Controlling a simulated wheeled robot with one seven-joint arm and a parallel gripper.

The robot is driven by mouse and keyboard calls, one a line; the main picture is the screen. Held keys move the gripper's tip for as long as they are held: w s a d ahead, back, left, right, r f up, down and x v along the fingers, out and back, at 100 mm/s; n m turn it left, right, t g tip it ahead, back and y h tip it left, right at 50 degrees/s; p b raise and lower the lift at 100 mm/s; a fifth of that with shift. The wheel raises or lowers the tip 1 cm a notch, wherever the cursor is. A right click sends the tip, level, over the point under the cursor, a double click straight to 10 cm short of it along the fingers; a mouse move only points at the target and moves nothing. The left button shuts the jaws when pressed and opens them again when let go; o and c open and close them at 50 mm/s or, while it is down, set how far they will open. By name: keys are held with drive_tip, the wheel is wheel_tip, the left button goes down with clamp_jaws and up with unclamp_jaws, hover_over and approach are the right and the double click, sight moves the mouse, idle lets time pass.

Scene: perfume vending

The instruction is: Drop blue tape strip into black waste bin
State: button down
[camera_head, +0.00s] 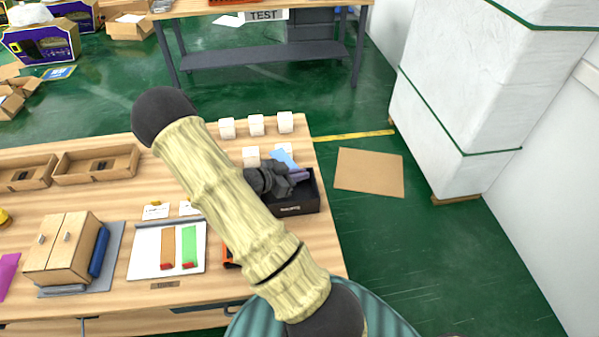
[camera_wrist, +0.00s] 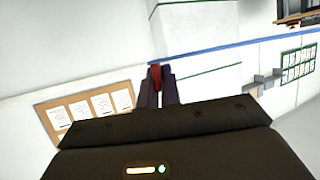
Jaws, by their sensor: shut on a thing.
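The black waste bin (camera_head: 299,211) stands at the right end of the wooden table in the head view. My gripper (camera_head: 300,174) is over the bin, its fingers pointing right. The blue tape strip (camera_head: 284,157) shows just behind the gripper, near the bin's back edge. In the wrist view, my gripper's dark fingers (camera_wrist: 160,90) are closed on a narrow piece with a red end (camera_wrist: 155,74). The strips on the board have similar red ends. Most of the bin's inside and the strip's lower part are hidden by the gripper.
A white board (camera_head: 145,254) holds a brown-red strip (camera_head: 168,245) and a green strip (camera_head: 189,243). Several white cubes (camera_head: 256,125) stand behind the bin. A wooden cabinet (camera_head: 62,245) and wooden trays (camera_head: 97,164) are on the left. Green floor lies right of the table.

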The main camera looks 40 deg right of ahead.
drive_tip(key=w+a+r+n+t+y, duration=0.3)
drive_tip(key=w+a+n+t, duration=0.5)
drive_tip(key=w+n+t, duration=0.3)
drive_tip(key=w+a+r+n+t+y, duration=0.1)
drive_tip(key=a+n+y, duration=0.3)
drive_tip(key=a, duration=0.5)
drive_tip(key=w+a+r+n+t+y, duration=0.1)
drive_tip(key=w+a+n+t+y, duration=0.2)
drive_tip(key=a+y, duration=0.3)
drive_tip(key=w+a+n, duration=0.1)
drive_tip(key=a, duration=0.1)
drive_tip(key=shift+w+a+n+t, duration=0.15)
drive_tip(key=shift+a+n+t, duration=0.25)
